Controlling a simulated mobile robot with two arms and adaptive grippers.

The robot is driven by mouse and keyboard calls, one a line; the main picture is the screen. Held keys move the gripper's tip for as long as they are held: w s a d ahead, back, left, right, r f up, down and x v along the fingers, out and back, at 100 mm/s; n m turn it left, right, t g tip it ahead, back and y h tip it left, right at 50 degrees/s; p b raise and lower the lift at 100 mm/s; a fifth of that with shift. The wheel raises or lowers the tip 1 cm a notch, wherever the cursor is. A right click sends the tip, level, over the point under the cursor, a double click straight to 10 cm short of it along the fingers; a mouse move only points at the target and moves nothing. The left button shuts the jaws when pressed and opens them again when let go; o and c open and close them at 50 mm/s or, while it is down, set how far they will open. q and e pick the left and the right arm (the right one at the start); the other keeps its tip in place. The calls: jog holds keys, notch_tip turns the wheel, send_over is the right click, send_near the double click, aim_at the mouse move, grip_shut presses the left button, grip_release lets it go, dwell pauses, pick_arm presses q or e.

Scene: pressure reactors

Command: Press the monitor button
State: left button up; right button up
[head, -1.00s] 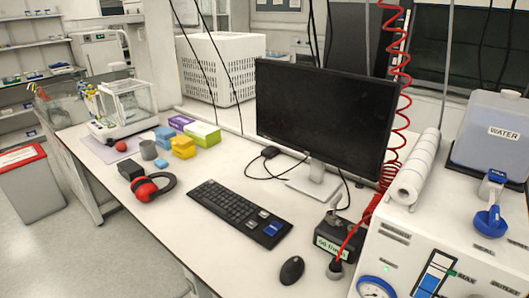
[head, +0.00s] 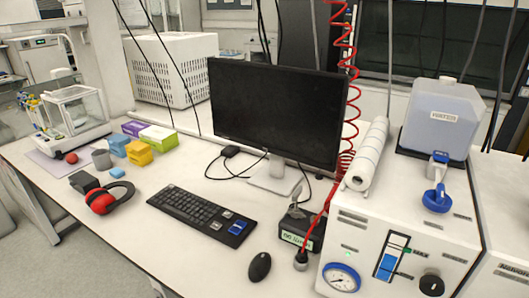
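The black monitor (head: 278,112) stands on a silver stand (head: 274,178) on the white bench, right of the picture's middle. Its screen is dark. I cannot make out a button on its frame at this size. Neither of my grippers shows in the head view.
In front of the monitor lie a black keyboard (head: 202,214) and a mouse (head: 260,267). A black box (head: 300,229) and a red coiled hose (head: 349,80) are right of the stand. The white reactor unit (head: 400,225) bounds the right. Red ear muffs (head: 106,200) lie left.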

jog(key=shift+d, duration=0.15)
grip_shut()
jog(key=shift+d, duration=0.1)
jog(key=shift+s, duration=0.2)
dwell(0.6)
